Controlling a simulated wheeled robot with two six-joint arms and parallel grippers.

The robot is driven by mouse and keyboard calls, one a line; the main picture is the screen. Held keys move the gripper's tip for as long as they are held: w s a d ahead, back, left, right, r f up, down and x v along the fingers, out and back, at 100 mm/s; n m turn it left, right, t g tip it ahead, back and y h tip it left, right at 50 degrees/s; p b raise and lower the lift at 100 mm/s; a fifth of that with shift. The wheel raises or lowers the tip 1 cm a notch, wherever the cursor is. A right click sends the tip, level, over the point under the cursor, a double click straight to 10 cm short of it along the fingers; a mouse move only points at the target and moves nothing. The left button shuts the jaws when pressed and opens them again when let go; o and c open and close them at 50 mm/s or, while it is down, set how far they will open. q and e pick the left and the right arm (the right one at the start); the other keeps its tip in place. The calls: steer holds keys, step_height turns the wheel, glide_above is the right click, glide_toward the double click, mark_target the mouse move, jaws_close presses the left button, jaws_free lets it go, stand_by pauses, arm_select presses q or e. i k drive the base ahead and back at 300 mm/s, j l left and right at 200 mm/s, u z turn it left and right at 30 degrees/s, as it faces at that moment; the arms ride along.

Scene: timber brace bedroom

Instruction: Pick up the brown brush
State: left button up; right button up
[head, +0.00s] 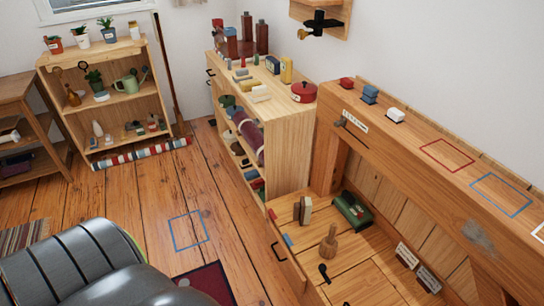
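A brown and cream upright block-like piece (305,210) stands on the lower wooden surface (345,270) at the right. It may be the brown brush, but it is too small to be sure. Neither of my grippers is in view.
A raised timber beam (460,190) with coloured outlines and small blocks runs along the right. A loaded wooden shelf unit (280,125) stands in the middle, another shelf (115,105) at back left. Plank floor with a blue outline (188,230) lies mostly open between them.

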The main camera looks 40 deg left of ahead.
mark_target(301, 210)
steer(key=u, duration=0.95)
steer(key=i+j+u, duration=0.15)
